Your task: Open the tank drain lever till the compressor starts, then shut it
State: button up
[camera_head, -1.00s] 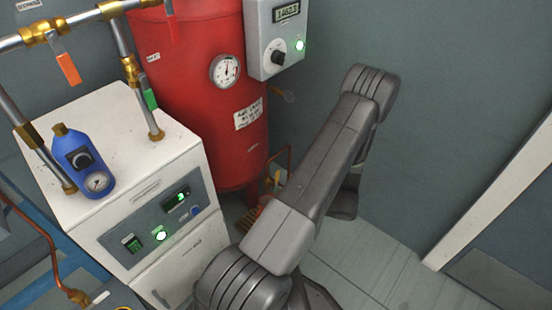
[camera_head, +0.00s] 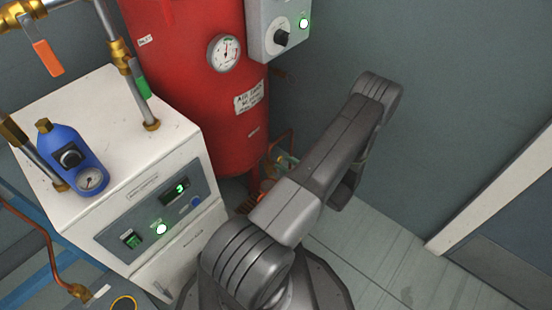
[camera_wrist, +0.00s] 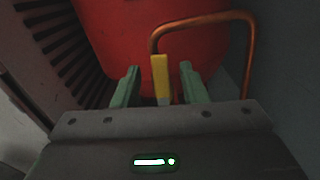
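The red tank (camera_head: 190,80) stands against the wall in the head view and fills the back of the wrist view (camera_wrist: 150,40). A yellow lever (camera_wrist: 160,72) stands upright in front of the tank in the wrist view. My gripper (camera_wrist: 158,82) is open, with its two green fingers on either side of the yellow lever and a gap to each. How far the lever lies from the fingertips in depth is hard to tell. In the head view my arm hides the gripper and the lever. The tank's gauge (camera_head: 225,52) has its needle pointing roughly upward.
A copper pipe (camera_wrist: 205,17) arches close behind and right of the lever. A grey control box (camera_head: 279,30) with a black knob and a lit green lamp hangs beside the tank. The white cabinet (camera_head: 118,120) carries a blue filter (camera_head: 70,155). Floor is free at right.

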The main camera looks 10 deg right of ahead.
aim_at(281, 160)
jog(key=shift+b+x, duration=0.35)
jog(key=shift+x, duration=2.3)
grip_shut()
